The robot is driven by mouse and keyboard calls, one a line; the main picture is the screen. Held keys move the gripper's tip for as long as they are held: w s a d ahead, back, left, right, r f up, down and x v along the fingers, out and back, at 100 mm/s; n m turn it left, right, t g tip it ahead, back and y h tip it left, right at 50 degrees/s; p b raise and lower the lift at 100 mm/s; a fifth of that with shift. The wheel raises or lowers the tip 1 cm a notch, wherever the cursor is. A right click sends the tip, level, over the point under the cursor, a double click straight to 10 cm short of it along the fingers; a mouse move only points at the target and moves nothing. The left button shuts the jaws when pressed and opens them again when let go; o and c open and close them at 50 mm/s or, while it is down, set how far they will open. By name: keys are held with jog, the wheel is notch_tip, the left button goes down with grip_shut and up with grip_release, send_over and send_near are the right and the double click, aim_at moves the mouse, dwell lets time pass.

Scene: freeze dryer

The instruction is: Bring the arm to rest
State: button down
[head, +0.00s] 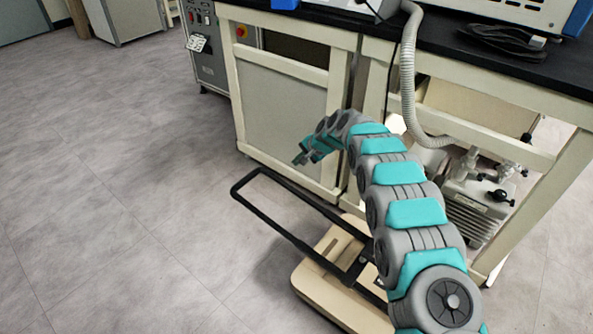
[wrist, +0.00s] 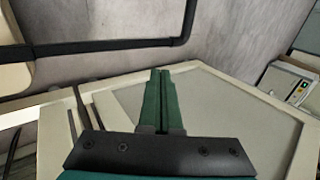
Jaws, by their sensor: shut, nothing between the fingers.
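My arm reaches forward and bends down at its far end in the head view. My gripper (head: 301,158) hangs in front of the cream-framed bench cabinet (head: 285,122). In the wrist view my gripper (wrist: 162,78) has its two green fingers together with nothing between them. The cabinet's grey panel (wrist: 236,120) lies behind the fingers there. I cannot tell the exact gap between the fingertips and the panel.
A black bench top (head: 470,50) carries cables and equipment. A grey hose (head: 408,75) hangs down to a pump (head: 478,205) under the bench. A control box (head: 205,50) stands at the cabinet's left. The grey floor (head: 110,170) at left is clear.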

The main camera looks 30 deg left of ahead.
jog(key=shift+r, duration=0.45)
jog(key=d+r+h, duration=0.1)
jog(key=d+r, duration=0.4)
jog(key=d, duration=0.4)
jog(key=d+r+h, duration=0.1)
jog(key=d+r, duration=0.4)
jog(key=d, duration=0.3)
jog(key=s+d+r+h, duration=0.1)
jog(key=s+d+r, duration=0.3)
jog(key=d, duration=0.5)
jog(key=s+d+r+h, duration=0.1)
jog(key=s+d+r, duration=0.3)
jog(key=d, duration=0.6)
jog(key=s+d+r+g+h, duration=0.1)
jog(key=s+d+r, duration=0.1)
jog(key=s+d, duration=0.65)
jog(key=s+d+r+h, duration=0.1)
jog(key=s+d+r, duration=0.1)
jog(key=s+d, duration=0.7)
jog(key=s+d+f, duration=0.1)
jog(key=s+d, duration=0.2)
jog(key=s, duration=0.6)
jog(key=s+d+f+n+g+h, duration=0.1)
jog(key=s+d, duration=0.2)
jog(key=s, duration=0.6)
jog(key=shift+s+d+g+p, duration=0.3)
jog(key=shift+s+d+p, duration=0.1)
jog(key=shift+p, duration=0.05)
